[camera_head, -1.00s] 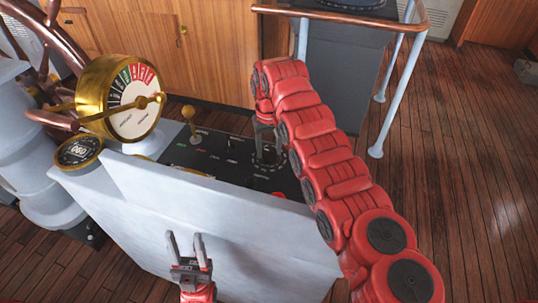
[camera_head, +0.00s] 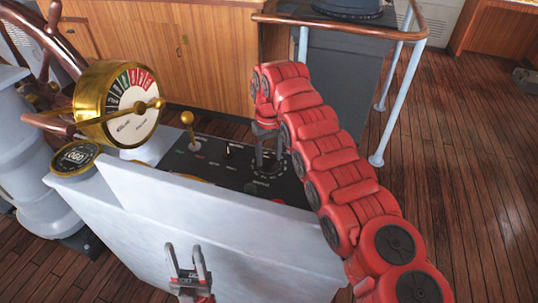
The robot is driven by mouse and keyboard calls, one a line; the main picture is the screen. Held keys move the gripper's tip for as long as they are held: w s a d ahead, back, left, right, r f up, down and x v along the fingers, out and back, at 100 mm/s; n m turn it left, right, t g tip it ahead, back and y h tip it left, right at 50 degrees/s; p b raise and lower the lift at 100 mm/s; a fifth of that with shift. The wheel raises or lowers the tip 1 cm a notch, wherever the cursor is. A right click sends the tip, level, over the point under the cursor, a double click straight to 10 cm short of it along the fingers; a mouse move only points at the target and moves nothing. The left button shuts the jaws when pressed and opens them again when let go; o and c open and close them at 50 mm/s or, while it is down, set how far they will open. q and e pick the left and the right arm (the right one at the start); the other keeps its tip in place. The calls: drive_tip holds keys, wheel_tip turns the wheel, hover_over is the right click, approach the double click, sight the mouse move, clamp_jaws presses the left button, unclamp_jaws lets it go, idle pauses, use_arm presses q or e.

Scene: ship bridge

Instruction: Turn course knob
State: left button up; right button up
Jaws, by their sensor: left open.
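The course knob appears to be the dark round control with a marked dial ring (camera_head: 270,168) on the black panel, mostly hidden under my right gripper. My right gripper (camera_head: 268,152) points down onto this knob from the end of the red arm. Its fingers are at the knob, but I cannot tell whether they grip it. My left gripper (camera_head: 188,262) is open and empty, low in front of the console's pale front face, well apart from the knob.
The black panel (camera_head: 215,160) carries a small brass lever (camera_head: 188,126) and small switches. A brass telegraph dial (camera_head: 130,110), a round gauge (camera_head: 76,157) and a wooden wheel (camera_head: 60,40) stand at left. A railing (camera_head: 340,20) stands behind my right arm.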

sight(268, 157)
drive_tip(key=o, duration=0.4)
drive_tip(key=shift+r, duration=0.4)
wheel_tip(268, 157, up, 5)
drive_tip(key=shift+a+f+p, duration=0.1)
drive_tip(key=shift+f+p, duration=0.1)
drive_tip(key=shift+p, duration=0.1)
wheel_tip(268, 157, up, 12)
drive_tip(key=p, duration=1.1)
